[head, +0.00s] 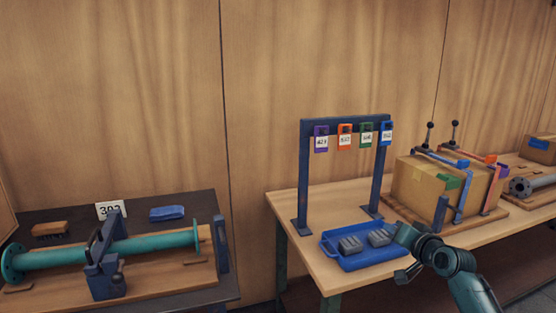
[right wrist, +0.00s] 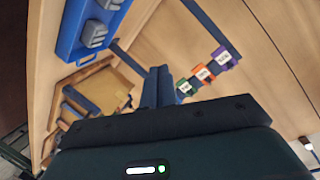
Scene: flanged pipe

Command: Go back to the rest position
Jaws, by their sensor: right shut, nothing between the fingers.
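My right gripper (head: 407,238) is in the head view at the front edge of the right table, beside the right end of the blue tray. In the right wrist view its two dark fingers (right wrist: 158,87) are together, with nothing between them. They point toward the blue tag rack (head: 345,123), whose purple, orange and green tags also show there. In the head view, the rack also carries a blue tag (head: 386,134). My left gripper is in neither view.
The blue tray (head: 345,262) holds grey blocks. A cardboard box (head: 425,187) with clamps stands right of the rack. A teal flanged pipe (head: 155,243) lies on the left bench, near a number card (head: 110,209). A gap separates the bench and table.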

